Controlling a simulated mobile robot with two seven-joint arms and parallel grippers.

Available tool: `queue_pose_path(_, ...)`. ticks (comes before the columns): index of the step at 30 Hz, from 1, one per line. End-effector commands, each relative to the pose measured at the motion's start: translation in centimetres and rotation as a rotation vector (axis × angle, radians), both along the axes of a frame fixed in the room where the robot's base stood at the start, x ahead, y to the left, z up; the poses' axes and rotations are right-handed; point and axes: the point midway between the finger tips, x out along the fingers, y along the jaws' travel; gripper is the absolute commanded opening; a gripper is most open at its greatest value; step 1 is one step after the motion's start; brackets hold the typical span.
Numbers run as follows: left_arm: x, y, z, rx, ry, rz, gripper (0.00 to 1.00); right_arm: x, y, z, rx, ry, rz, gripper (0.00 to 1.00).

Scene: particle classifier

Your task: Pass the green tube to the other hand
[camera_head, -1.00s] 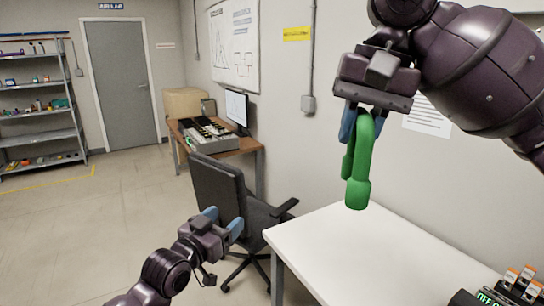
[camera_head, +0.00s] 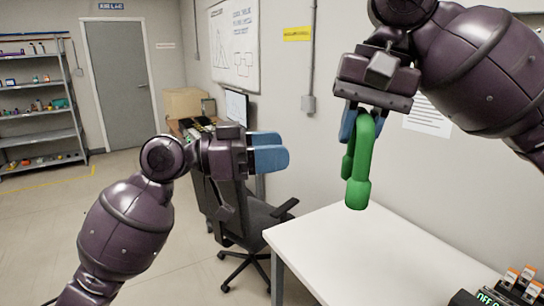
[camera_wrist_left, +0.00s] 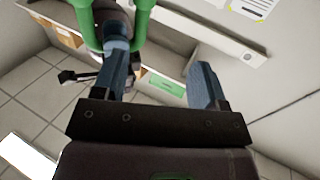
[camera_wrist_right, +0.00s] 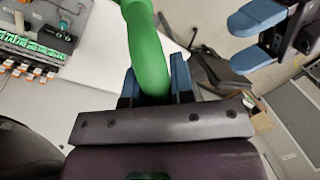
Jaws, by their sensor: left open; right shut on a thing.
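The green tube (camera_head: 360,165) is a bent, U-like piece hanging down from my right gripper (camera_head: 362,122), above the white table. My right gripper is shut on its upper part; in the right wrist view the tube (camera_wrist_right: 147,50) runs up from between the blue fingers. My left gripper (camera_head: 268,150) is open and empty, left of the tube and apart from it, with its blue fingers pointing right. In the left wrist view the fingers (camera_wrist_left: 160,85) are spread, and the tube (camera_wrist_left: 88,25) shows at the top left beyond them. The left fingers also show in the right wrist view (camera_wrist_right: 265,35).
The white table (camera_head: 370,250) has a clear top below the tube, with a device (camera_head: 510,288) at its right corner. An office chair (camera_head: 255,215) stands behind my left gripper. A desk, a shelf (camera_head: 40,110) and a door are further back.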

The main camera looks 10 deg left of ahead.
Motion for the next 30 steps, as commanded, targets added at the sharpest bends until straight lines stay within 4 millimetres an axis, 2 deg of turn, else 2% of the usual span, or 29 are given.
queue_pose_path(5, -1.4, -0.4, -0.5, 0.029, 0.001, -0.089, 0.66, 0.0, 0.0, 0.0, 0.000, 0.000, 0.000, 0.00)
queue_pose_path(11, -1.3, -1.5, -0.6, 0.044, -0.020, -0.093, 0.66, 0.0, 0.0, 0.0, 0.000, 0.000, 0.000, 0.00)
queue_pose_path(30, 0.6, -10.6, -0.6, 0.043, -0.019, -0.090, 0.66, 0.0, 0.0, 0.0, 0.000, 0.000, 0.000, 0.00)
